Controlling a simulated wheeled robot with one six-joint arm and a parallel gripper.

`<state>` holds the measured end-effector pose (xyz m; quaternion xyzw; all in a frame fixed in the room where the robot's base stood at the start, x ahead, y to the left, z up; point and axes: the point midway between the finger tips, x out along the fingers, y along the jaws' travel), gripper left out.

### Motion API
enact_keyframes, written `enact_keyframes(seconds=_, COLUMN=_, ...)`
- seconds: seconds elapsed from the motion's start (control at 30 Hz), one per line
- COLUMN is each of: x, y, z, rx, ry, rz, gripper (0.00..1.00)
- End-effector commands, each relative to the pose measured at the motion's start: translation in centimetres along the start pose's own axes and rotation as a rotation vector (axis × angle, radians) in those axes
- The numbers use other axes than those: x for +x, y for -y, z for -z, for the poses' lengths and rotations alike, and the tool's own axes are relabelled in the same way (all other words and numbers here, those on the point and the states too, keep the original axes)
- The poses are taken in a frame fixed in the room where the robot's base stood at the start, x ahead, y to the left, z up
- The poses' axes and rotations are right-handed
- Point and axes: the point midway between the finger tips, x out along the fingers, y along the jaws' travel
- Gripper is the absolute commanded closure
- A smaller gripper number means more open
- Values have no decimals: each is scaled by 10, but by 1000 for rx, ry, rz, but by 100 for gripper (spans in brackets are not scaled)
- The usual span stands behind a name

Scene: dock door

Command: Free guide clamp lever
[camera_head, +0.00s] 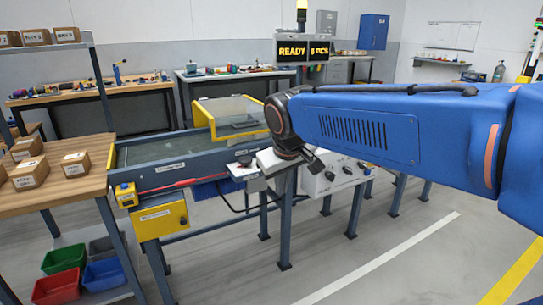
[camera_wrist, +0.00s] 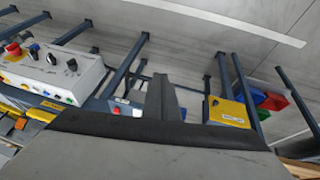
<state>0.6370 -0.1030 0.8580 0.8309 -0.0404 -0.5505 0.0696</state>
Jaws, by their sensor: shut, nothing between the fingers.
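My gripper (camera_head: 296,162) is in front of the conveyor (camera_head: 210,152), near its right part, at the end of my blue arm. In the wrist view its fingers (camera_wrist: 164,97) are together and empty. A long thin red bar (camera_head: 178,187) runs along the conveyor's front side, left of my gripper and apart from it. I cannot tell for sure which part is the guide clamp lever; my gripper and arm hide part of the conveyor's right side.
A white control box with knobs (camera_head: 335,174) stands just right of my gripper; it also shows in the wrist view (camera_wrist: 52,72). A yellow-framed guard (camera_head: 232,117) is over the conveyor. A yellow box (camera_head: 160,219) hangs at left. A wooden table (camera_head: 50,193) holds cartons. The floor in front is open.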

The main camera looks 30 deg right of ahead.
Motion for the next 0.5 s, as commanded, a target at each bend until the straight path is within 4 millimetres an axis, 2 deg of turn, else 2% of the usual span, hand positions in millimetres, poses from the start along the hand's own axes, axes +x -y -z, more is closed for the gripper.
enact_keyframes(seconds=0.03, x=1, y=-4, z=16, rx=-6, ry=2, rz=-12, gripper=100)
enact_keyframes(seconds=0.1, x=2, y=-8, z=36, rx=-14, ry=3, rz=-28, gripper=100)
enact_keyframes(seconds=0.5, x=17, y=-34, z=149, rx=-55, ry=9, rz=-125, gripper=100)
